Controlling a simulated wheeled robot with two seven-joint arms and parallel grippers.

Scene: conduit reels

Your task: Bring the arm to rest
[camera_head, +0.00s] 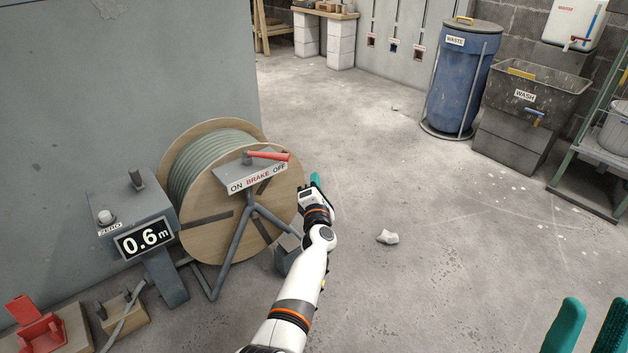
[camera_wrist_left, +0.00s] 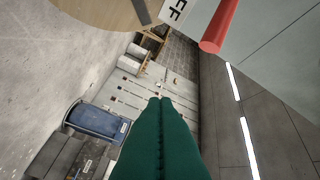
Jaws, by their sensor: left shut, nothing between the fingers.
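My left arm reaches in from the bottom of the head view to the right side of the cable reel. My left gripper (camera_head: 316,180) is shut and empty, its green fingers pointing away beside the reel's flange. In the left wrist view its fingers (camera_wrist_left: 160,99) are pressed together with nothing between them. The red brake lever (camera_head: 268,155) on the reel stand points to the OFF side; it also shows in the left wrist view (camera_wrist_left: 220,28), apart from the fingers. My right gripper (camera_head: 598,302) shows only as two green fingers, held apart, at the bottom right corner.
The wooden reel (camera_head: 228,205) of green conduit stands by the grey wall, with a meter (camera_head: 143,241) reading 0.6 m. A pale lump (camera_head: 387,237) lies on the floor. The blue waste bin (camera_head: 462,80) and wash basin (camera_head: 530,95) stand farther back. The middle floor is mostly clear.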

